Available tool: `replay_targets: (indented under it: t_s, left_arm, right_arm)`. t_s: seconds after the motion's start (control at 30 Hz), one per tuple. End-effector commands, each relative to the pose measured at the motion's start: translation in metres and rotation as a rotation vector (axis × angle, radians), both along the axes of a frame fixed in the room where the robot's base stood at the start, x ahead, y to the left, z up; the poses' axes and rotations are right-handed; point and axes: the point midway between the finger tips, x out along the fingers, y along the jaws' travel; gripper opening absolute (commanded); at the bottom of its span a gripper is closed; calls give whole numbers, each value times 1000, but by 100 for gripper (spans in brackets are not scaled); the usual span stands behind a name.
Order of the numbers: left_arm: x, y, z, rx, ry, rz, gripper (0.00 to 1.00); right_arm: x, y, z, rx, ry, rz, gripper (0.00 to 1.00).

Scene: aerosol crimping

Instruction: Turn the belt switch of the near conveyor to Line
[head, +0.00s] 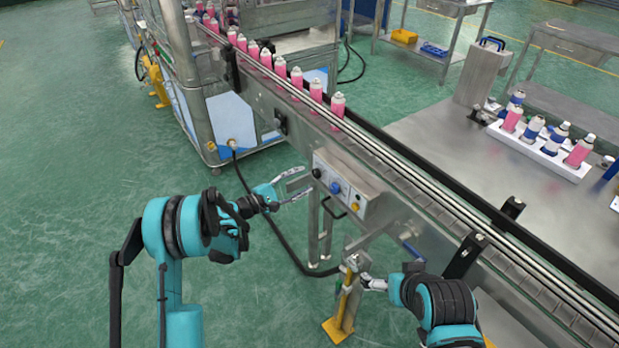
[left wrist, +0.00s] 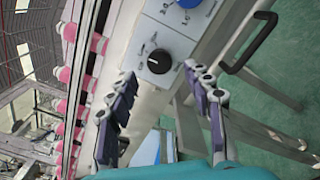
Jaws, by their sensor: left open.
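The near conveyor (head: 385,165) carries a grey control box (head: 372,190) on its side. The box has a black knob (head: 316,173), a blue knob (head: 335,188) and a yellow button (head: 355,207). In the left wrist view the black knob (left wrist: 159,61) sits on a pale panel with small marks too small to read. My left gripper (head: 296,184) is open just left of the box. In the left wrist view its fingers (left wrist: 160,76) are spread on either side below the black knob, not touching it. My right gripper (head: 367,284) is low under the conveyor; its jaws are unclear.
Pink cans (head: 297,77) stand in a row on the belt. A black handle (left wrist: 249,43) juts from the box beside the blue knob (left wrist: 188,2). A yellow-footed post (head: 345,300) stands by my right gripper. A white tray (head: 545,145) holds several cans on the table. Floor at left is clear.

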Motion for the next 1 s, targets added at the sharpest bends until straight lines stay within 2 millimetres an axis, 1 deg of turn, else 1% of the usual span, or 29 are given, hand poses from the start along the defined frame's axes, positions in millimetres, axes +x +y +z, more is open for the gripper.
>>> replay_targets:
  t_s: [0.03, 0.2, 0.3, 0.4, 0.57, 1.0]
  left_arm:
    - [-7, 12, 0, 0, 0, 5, 51]
    - [-28, 40, 0, 0, 0, 4, 51]
    - [-37, 51, 0, 0, 0, 2, 51]
    - [-43, 59, 0, 1, 0, 1, 51]
    - [-46, 62, 0, 0, 0, 0, 51]
    - [-46, 61, 1, 5, 0, 0, 51]
  right_arm:
    - [0, 0, 0, 0, 0, 0, 100]
    - [0, 0, 0, 0, 0, 0, 100]
    - [0, 0, 0, 0, 0, 0, 100]
    - [0, 0, 0, 0, 0, 0, 100]
    - [0, 0, 0, 0, 0, 0, 100]
    - [0, 0, 0, 0, 0, 0, 100]
